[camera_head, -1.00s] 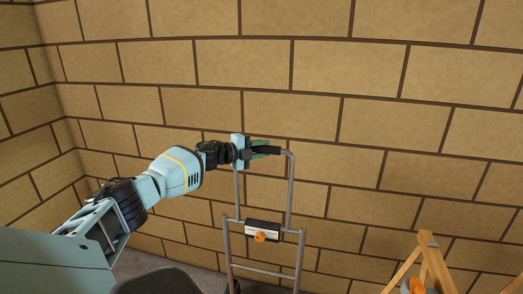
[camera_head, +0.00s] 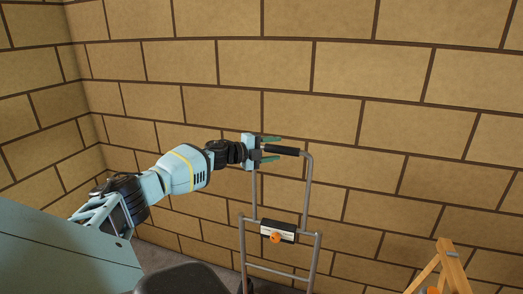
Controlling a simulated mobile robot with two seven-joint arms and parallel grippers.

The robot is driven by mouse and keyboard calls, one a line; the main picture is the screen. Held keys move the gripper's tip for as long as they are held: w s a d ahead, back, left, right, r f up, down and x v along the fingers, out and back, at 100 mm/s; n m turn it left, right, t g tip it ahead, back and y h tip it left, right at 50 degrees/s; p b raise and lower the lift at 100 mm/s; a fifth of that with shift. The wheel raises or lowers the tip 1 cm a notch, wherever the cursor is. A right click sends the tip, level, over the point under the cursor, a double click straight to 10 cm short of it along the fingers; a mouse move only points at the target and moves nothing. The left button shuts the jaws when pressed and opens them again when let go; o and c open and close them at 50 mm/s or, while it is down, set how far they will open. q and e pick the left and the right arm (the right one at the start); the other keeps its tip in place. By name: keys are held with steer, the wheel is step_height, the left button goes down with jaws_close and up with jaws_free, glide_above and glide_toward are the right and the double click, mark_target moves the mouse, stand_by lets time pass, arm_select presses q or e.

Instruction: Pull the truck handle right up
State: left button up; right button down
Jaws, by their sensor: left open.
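The hand truck (camera_head: 244,252) stands upright by the brick wall, a grey tube frame. Its handle is a narrower grey tube loop that rises well above the main frame, with a black grip (camera_head: 288,151) across the top. A black and white latch box with an orange knob (camera_head: 275,238) sits where the handle meets the frame. My left gripper (camera_head: 269,149) is at the left end of the grip, its green fingers apart above and below that end. I cannot tell whether they touch it. My right gripper is out of view.
A wooden A-shaped stand (camera_head: 447,262) is at the lower right, cut off by the picture edge. The brick wall (camera_head: 400,110) lies close behind the truck. A dark rounded thing shows at the bottom, left of the truck.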

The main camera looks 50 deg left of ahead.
arm_select(q)
steer(key=shift+v, duration=2.35)
steer(key=shift+r, duration=0.1)
